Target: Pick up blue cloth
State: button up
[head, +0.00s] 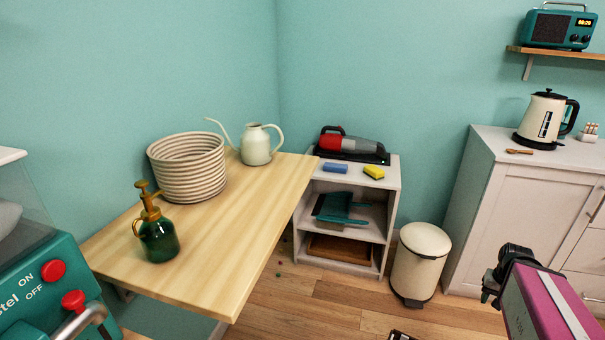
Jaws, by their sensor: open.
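A small folded blue cloth (335,168) lies flat on the top of the low white shelf unit (394,178), near its front edge. A yellow sponge (374,171) lies just to its right, apart from it. My gripper (491,286) shows as a small dark shape at the lower right, at the end of my magenta arm. It is open and well away from the cloth, to the right and nearer to me. Its fingers are hard to make out.
A red and grey handheld vacuum (350,145) lies behind the cloth. A dustpan (339,208) sits on the shelf below. A cream bin (420,262) stands right of the unit. A wooden table (225,240) with a green spray bottle (158,238) is at left. Some wooden floor is clear.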

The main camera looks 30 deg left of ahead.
aim_at(334, 168)
jog(key=u, duration=1.3)
